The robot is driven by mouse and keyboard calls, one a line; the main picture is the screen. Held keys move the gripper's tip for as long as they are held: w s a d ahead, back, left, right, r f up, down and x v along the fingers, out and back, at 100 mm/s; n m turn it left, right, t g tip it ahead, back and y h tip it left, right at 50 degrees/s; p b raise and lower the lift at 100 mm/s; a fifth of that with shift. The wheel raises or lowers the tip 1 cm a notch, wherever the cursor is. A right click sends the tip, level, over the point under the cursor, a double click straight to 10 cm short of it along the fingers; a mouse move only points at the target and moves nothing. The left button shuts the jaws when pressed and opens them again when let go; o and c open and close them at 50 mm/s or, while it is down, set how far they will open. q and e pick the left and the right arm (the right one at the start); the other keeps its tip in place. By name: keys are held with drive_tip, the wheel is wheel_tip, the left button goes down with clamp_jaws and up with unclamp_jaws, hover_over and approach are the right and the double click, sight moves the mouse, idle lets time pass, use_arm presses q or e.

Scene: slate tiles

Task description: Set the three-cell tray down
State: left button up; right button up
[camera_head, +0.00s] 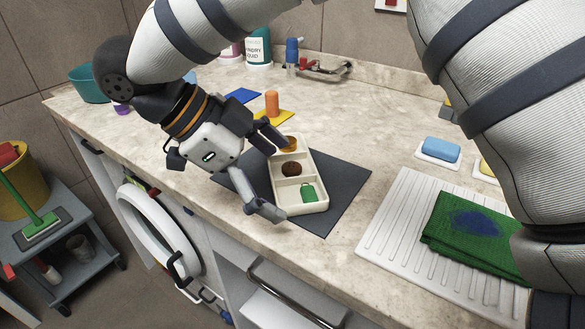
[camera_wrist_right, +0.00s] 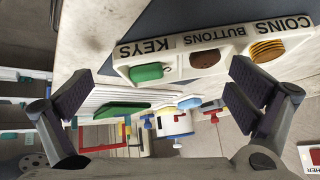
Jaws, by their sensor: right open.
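The white three-cell tray (camera_head: 275,181) lies flat on a dark mat (camera_head: 345,190) on the counter. Its cells hold a yellow-orange stack of coins (camera_head: 289,142), a brown button-like piece (camera_head: 291,168) and a green piece (camera_head: 308,193). The right wrist view shows the tray (camera_wrist_right: 172,77) with labels KEYS, BUTTONS and COINS. My right gripper (camera_head: 268,172) is open at the tray's left side, one finger near each end. In its wrist view the gripper (camera_wrist_right: 163,88) is open and empty, with the tray beyond the fingers. My left gripper is out of view.
A ribbed white drainboard (camera_head: 395,232) with a folded green cloth (camera_head: 470,230) is at right. A blue sponge (camera_head: 441,149) sits on a small dish behind it. An orange cylinder (camera_head: 271,103) stands on a yellow square behind the tray. The counter's front edge runs close to the mat.

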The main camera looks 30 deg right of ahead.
drive_tip(key=shift+x, duration=0.8)
drive_tip(key=c, duration=1.9)
drive_tip(key=shift+a, duration=0.1)
